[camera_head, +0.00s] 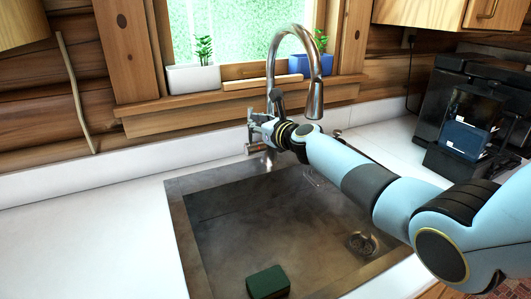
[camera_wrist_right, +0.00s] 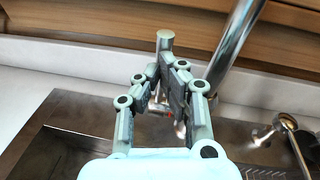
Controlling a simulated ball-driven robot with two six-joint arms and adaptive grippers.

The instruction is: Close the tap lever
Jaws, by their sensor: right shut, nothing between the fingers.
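The chrome tap (camera_head: 272,62) stands behind the sink, with a high curved neck and a hanging spray head. Its shiny neck also shows in the right wrist view (camera_wrist_right: 236,45). My right gripper (camera_head: 260,126) is at the left side of the tap's lower part, shut and empty. In the right wrist view, the gripper (camera_wrist_right: 168,72) has a short metal cylinder (camera_wrist_right: 166,40), probably the lever or its side stub, just beyond its fingertips. A horizontal metal stub (camera_head: 256,147) shows below the gripper in the head view. The fingers partly hide the lever area; contact is unclear. My left gripper is out of view.
The metal sink (camera_head: 180,208) lies below my right arm, with a green sponge (camera_head: 268,282) inside. A white planter (camera_head: 193,79) and a blue planter (camera_head: 313,65) stand on the sill. A dark coffee machine (camera_head: 470,115) is at right. The left counter (camera_head: 90,245) is clear.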

